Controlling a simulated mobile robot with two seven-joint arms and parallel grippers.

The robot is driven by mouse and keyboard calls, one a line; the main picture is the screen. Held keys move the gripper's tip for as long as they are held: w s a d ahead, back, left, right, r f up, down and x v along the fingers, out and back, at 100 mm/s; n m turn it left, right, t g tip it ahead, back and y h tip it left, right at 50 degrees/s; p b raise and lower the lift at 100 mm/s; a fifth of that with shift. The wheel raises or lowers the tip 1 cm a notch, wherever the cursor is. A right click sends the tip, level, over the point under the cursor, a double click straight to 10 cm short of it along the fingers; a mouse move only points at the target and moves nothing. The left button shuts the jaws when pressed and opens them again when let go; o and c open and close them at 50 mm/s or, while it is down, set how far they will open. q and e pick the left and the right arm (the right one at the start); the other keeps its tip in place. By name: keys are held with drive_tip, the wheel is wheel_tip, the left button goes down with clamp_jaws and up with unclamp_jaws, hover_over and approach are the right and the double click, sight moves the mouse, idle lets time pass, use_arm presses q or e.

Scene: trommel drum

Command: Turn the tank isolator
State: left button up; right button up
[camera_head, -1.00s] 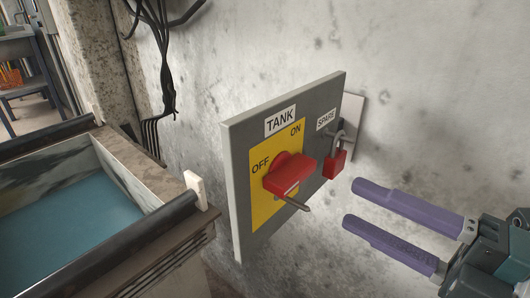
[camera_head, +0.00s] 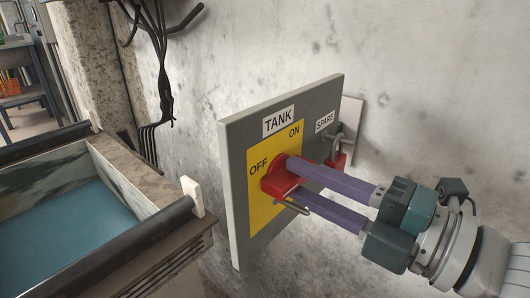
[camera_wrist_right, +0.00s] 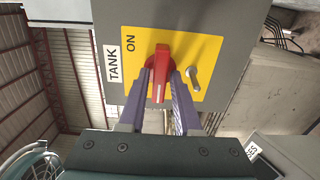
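The red handle of the tank isolator (camera_head: 277,181) sits on a yellow plate (camera_head: 262,213) marked ON and OFF, under a TANK label. My right gripper (camera_head: 297,181) reaches in from the right, with its purple fingers on either side of the handle. In the right wrist view the handle (camera_wrist_right: 161,72) stands between the two fingertips. The gaps there are narrow, and firm contact cannot be made out. The fingers hide part of the handle in the head view. A metal pin (camera_wrist_right: 193,78) sticks out beside the handle. My left gripper is not in view.
A red padlock (camera_head: 339,159) hangs under the SPARE label, just above and behind my right fingers. The grey panel (camera_head: 240,235) stands out from a concrete wall. A water-filled tank (camera_head: 80,220) is at the left, and black cables (camera_head: 163,85) hang above it.

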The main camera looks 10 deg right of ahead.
clamp_jaws()
drive_tip(key=shift+m, duration=0.3)
drive_tip(key=m+p, duration=0.1)
drive_tip(key=m, duration=0.1)
drive_tip(key=shift+r+m, duration=0.1)
drive_tip(key=shift+m, duration=0.3)
drive_tip(key=m+p, duration=0.2)
drive_tip(key=m, duration=0.2)
drive_tip(key=m+p, duration=0.1)
drive_tip(key=m, duration=0.4)
drive_tip(key=shift+m, duration=0.4)
drive_tip(key=m, duration=0.3)
drive_tip(key=shift+m, duration=0.9)
